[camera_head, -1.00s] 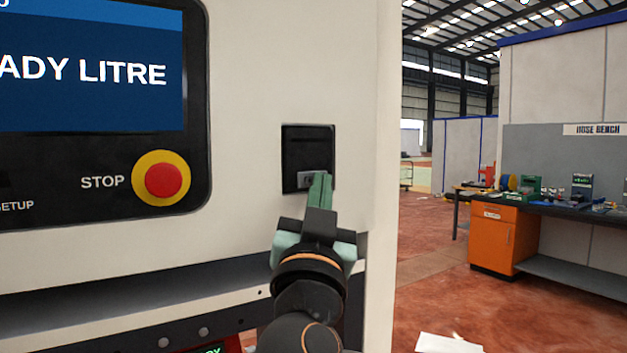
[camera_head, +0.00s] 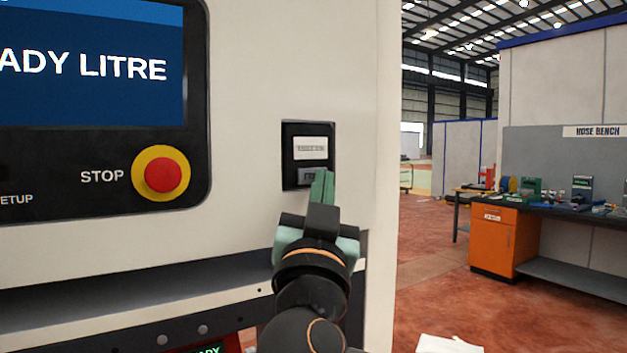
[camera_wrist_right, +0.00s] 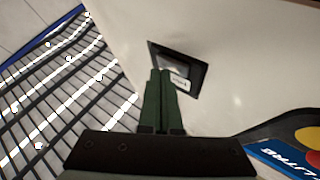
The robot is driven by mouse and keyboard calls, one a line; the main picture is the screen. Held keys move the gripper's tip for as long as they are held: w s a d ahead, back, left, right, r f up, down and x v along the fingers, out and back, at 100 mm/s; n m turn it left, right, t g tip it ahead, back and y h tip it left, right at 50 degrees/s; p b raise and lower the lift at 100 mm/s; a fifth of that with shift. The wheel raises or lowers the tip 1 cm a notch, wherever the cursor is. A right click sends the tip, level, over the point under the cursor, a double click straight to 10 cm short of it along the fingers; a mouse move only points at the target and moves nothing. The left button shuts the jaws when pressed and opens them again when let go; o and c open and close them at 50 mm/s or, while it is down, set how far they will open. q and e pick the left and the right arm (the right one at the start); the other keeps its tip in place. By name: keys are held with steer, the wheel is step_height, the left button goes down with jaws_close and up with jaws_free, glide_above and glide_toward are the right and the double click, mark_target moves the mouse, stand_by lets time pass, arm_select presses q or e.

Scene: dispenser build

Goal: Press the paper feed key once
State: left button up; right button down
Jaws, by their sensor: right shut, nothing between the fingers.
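The paper feed key (camera_head: 305,180) is a small grey key low in the black recessed printer panel (camera_head: 289,158) on the cream cabinet. A white slip of paper (camera_head: 311,148) with faint print shows in the panel above the key. My right gripper (camera_head: 322,174) is shut and empty, its green fingertips at the right side of the key and hiding part of it. I cannot tell whether they touch it. In the right wrist view the shut fingers (camera_wrist_right: 161,73) reach to the panel (camera_wrist_right: 199,70), beside a white piece. My left gripper is out of view.
A red STOP button (camera_head: 161,176) in a yellow ring sits left of the panel, below the blue screen (camera_head: 85,100). A dark ledge (camera_head: 130,291) runs below. The hose bench (camera_head: 545,200) stands far off to the right, past open floor.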

steer(key=shift+s+d, duration=0.2)
steer(key=shift+s, duration=0.1)
steer(key=shift+s+d+b, duration=0.6)
steer(key=shift+s+d, duration=0.15)
steer(key=shift+s, duration=0.3)
steer(key=shift+s+d+b, duration=0.55)
steer(key=shift+s+d, duration=0.2)
steer(key=shift+s, duration=0.25)
